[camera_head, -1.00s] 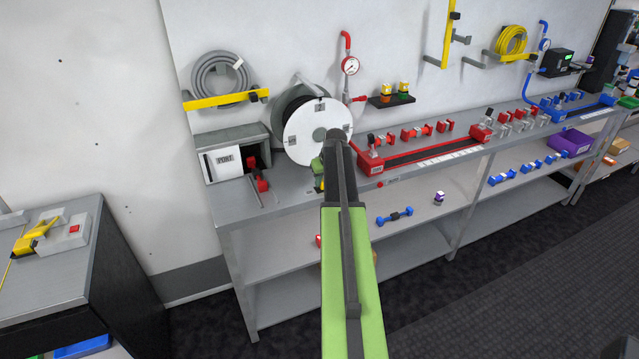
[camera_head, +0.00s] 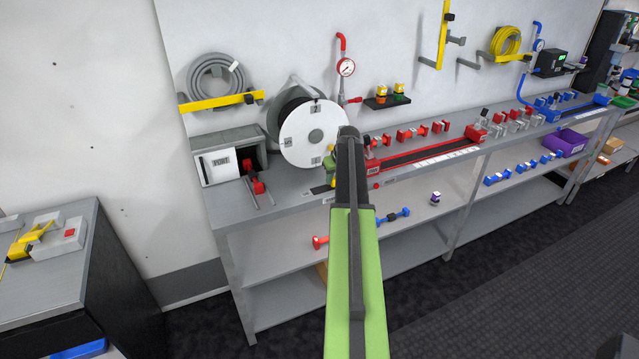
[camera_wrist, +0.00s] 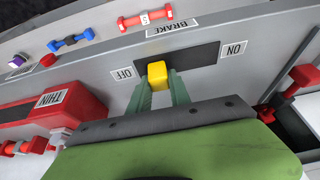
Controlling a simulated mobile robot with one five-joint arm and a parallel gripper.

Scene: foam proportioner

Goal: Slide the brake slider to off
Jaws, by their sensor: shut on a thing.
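The brake slider's yellow knob (camera_wrist: 157,73) sits in a dark slot (camera_wrist: 200,55) in the wrist view, at the end beside the OFF label (camera_wrist: 122,74). The ON label (camera_wrist: 235,48) is at the far end of the slot, with bare slot between it and the knob. The BRAKE label (camera_wrist: 172,28) lies along the slot's edge. My gripper (camera_wrist: 159,84) has its green fingers on both sides of the knob and is shut on it. In the head view, my arm hides most of the knob, and part of the slot (camera_head: 320,188) shows to its left.
A white hose reel (camera_head: 310,132) stands behind the slider. A grey box with a red lever (camera_head: 257,185) is to the left. A red tray (camera_head: 420,158) with red parts is to the right. The lower shelf holds a blue dumbbell-shaped part (camera_head: 393,218).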

